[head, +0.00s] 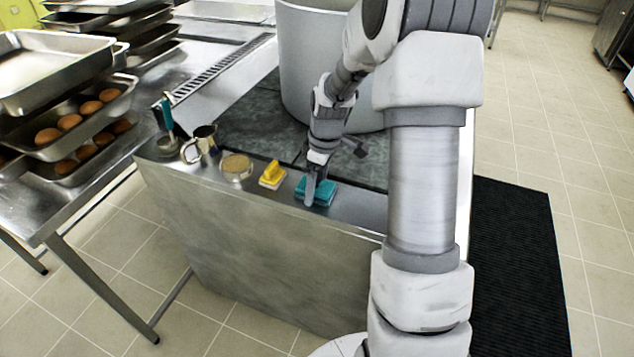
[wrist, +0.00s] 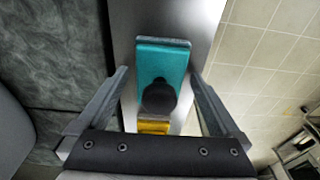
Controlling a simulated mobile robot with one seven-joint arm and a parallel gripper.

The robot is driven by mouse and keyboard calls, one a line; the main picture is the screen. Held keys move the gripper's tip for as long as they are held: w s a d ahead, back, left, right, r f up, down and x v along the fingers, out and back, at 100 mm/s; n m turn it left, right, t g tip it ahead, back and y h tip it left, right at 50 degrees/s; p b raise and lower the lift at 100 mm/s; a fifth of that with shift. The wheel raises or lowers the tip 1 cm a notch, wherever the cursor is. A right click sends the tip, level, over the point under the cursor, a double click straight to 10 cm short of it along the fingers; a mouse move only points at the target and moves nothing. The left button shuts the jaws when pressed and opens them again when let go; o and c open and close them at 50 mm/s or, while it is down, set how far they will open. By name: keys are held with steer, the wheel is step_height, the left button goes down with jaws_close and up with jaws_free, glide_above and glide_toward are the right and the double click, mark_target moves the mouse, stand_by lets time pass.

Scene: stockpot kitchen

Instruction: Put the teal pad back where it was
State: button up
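The teal pad (head: 322,192) lies on the steel ledge at the front of the stove block, right of a yellow handled block (head: 272,174). In the wrist view the teal pad (wrist: 163,62) is a flat rectangle, with a round black knob (wrist: 159,97) over its lower part. My gripper (head: 311,196) is at the pad, pointing down. In the wrist view my gripper (wrist: 160,75) is open, with one finger on each side of the pad and gaps between. I cannot tell how far down the fingers reach. Part of the yellow block (wrist: 153,127) shows below the knob.
A round tan-topped tin (head: 237,167), a metal jug (head: 201,145) and a teal-handled tool (head: 166,115) stand left along the ledge (head: 345,208). A big pot (head: 300,60) stands behind my gripper. Trays of buns (head: 70,125) are stacked at left.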

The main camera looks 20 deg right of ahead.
mark_target(322, 188)
steer(key=r, duration=0.3)
steer(key=r+p, duration=0.1)
steer(key=r, duration=0.3)
steer(key=s+d+r, duration=0.1)
steer(key=r, duration=0.2)
steer(key=shift+r+p, duration=0.35)
steer(key=shift+r, duration=0.75)
steer(key=s+a+r+m+t+h+p, duration=0.25)
steer(key=s+a+r+m, duration=0.35)
steer(key=s+r, duration=0.55)
steer(key=s+a+r+m+t+y, duration=0.1)
steer(key=s+a, duration=0.4)
steer(key=s, duration=0.5)
steer(key=shift+s+r+m+t+p, duration=0.45)
steer(key=shift+r+m+t, duration=0.1)
steer(key=shift+r+m, duration=0.45)
steer(key=shift+y, duration=0.25)
